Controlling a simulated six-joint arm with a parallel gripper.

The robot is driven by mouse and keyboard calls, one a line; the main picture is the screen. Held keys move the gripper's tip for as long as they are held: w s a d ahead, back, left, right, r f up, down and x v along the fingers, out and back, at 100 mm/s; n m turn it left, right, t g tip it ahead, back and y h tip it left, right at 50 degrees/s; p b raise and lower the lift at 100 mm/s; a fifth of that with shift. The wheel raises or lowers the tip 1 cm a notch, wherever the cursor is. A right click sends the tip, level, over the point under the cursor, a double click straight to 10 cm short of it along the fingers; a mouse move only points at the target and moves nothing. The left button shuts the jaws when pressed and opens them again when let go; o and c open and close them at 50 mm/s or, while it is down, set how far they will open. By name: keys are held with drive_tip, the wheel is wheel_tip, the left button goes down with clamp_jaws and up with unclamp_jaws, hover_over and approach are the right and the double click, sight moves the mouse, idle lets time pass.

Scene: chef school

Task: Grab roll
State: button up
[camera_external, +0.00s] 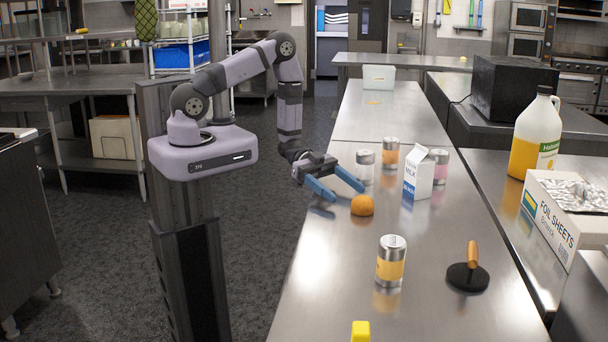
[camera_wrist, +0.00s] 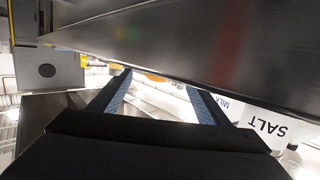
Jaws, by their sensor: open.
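The roll (camera_external: 362,205) is a small orange-brown round bun lying on the steel table (camera_external: 330,265). My gripper (camera_external: 348,188) is open, with two blue fingers spread apart just above the tabletop, slightly to the left of and behind the roll. Nothing is between the fingers. In the wrist view the two blue fingers of my gripper (camera_wrist: 157,95) show apart and empty.
A milk carton (camera_external: 418,174) stands right of the roll, with several shakers behind, one a grey-topped shaker (camera_external: 365,167). An orange-labelled shaker (camera_external: 391,262) stands in front, beside a wooden-handled press (camera_external: 468,275). A yellow object (camera_external: 361,331) is at the front edge.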

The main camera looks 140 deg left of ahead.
sight(356, 200)
drive_tip(key=shift+w, duration=0.4)
drive_tip(key=shift+w+d+p, duration=0.1)
drive_tip(key=shift+w+p, duration=0.2)
drive_tip(key=shift+p, duration=0.1)
drive_tip(key=w, duration=0.1)
drive_tip(key=w+p, duration=0.2)
drive_tip(key=shift+w+d+f, duration=0.1)
drive_tip(key=shift+w+f, duration=0.15)
drive_tip(key=shift+w, duration=0.15)
drive_tip(key=shift+w+f, duration=0.2)
drive_tip(key=shift+w, duration=0.15)
drive_tip(key=c, duration=1.1)
